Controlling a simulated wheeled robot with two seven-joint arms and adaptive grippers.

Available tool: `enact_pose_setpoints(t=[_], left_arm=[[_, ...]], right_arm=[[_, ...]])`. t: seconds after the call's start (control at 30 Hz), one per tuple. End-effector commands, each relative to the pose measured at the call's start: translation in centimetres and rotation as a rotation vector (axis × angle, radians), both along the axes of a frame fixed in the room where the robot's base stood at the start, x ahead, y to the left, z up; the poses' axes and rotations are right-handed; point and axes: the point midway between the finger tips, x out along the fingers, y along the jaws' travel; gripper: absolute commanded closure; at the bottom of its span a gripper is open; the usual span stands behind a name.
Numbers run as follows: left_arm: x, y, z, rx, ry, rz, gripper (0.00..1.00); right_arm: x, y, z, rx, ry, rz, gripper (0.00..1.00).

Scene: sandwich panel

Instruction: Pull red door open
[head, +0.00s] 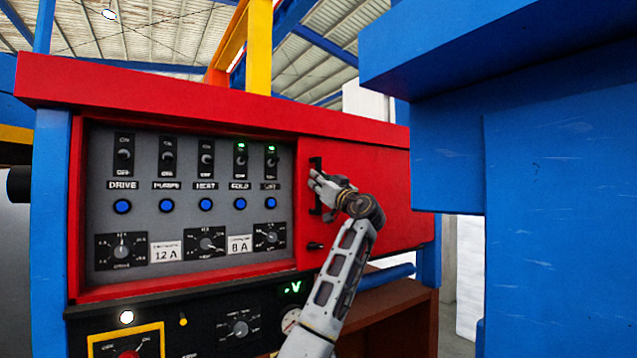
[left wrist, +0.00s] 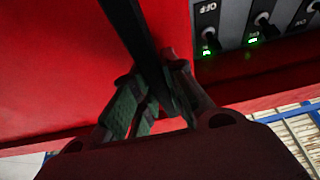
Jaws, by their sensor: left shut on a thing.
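The red door (head: 375,190) is on the right part of the red machine panel. It looks closed, flush with the frame. A black vertical handle (head: 317,163) is on its left side. My left gripper (head: 318,184) is at the handle, its fingers around the bar and hiding its middle. In the left wrist view the black handle bar (left wrist: 143,40) runs between the fingers of the left gripper (left wrist: 158,95), which is shut on it. The red door surface (left wrist: 60,60) fills the left of that view. My right gripper does not show in either view.
A grey control panel (head: 187,190) with switches, blue buttons and dials lies left of the door. A black knob (head: 315,246) sits below the handle. A large blue structure (head: 560,180) stands close on the right.

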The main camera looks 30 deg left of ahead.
Motion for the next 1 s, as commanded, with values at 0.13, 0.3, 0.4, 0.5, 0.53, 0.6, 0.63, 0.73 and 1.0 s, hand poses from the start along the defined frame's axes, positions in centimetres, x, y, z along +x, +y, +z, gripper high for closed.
enact_pose_setpoints(t=[0.13, 0.3, 0.4, 0.5, 0.53, 0.6, 0.63, 0.73, 1.0], left_arm=[[0.0, -0.1, 0.0, 0.0, 0.0, -0.001, 1.0], [0.0, -0.1, 0.0, 0.0, 0.0, -0.001, 0.78], [0.0, 0.0, 0.0, -0.001, 0.0, -0.001, 0.65], [0.0, 0.0, 0.0, -0.001, 0.0, -0.001, 0.64], [0.0, 0.0, 0.0, -0.001, 0.0, 0.0, 0.64], [0.0, 0.0, 0.0, -0.001, 0.0, 0.0, 0.64], [0.0, 0.0, 0.0, -0.001, 0.0, 0.0, 0.64], [0.0, 0.0, 0.0, -0.001, 0.0, 0.0, 0.64], [-0.3, -1.0, -0.5, -0.001, 0.001, -0.001, 0.64]], right_arm=[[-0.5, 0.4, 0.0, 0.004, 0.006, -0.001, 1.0], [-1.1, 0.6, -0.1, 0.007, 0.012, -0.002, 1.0], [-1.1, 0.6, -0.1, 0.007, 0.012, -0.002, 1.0], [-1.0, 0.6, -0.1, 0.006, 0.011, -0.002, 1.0], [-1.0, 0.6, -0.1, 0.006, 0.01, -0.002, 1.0], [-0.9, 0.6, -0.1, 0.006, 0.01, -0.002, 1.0], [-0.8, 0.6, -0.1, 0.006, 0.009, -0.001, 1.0], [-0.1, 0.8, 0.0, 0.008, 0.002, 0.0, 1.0], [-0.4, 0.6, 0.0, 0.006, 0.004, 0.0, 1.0]])
